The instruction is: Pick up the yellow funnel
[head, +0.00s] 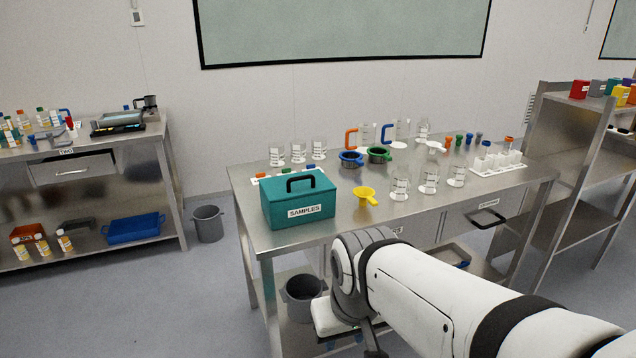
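The yellow funnel (365,196) stands on the steel table near its front edge, just right of a teal box labelled SAMPLES and left of a glass beaker. It shows in the head view with nothing in front of it. My white arm reaches in from the lower right, and its end is bent downward in front of the table, below the tabletop and apart from the funnel. My gripper (372,346) shows only in part at the lower edge, as a dark piece. Its fingers are not clear enough to tell open from shut.
The teal SAMPLES box (299,200) stands close left of the funnel. A white rack (492,163) is farther right. A grey bin (302,293) is under the table's left side.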

